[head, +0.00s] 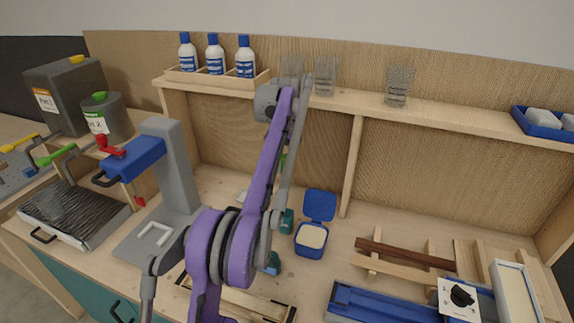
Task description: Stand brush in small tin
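I cannot make out a brush in the head view. I cannot pick out the small tin for certain. Small teal items (287,222) on the bench are partly hidden behind my purple and grey arm, and I cannot tell what they are. A blue open box (311,240) with its lid up and a pale filling stands just right of the arm. My arm rises through the middle of the view and hides part of the bench behind it. I see no fingertips of either gripper.
White bottles with blue caps (214,55) stand in a wooden rack on the shelf (440,106). Clear cups (398,86) and a blue tray (545,124) are also up there. A grey-blue press (175,165) stands left. Wooden strips (405,254) and a blue fixture (375,306) lie right.

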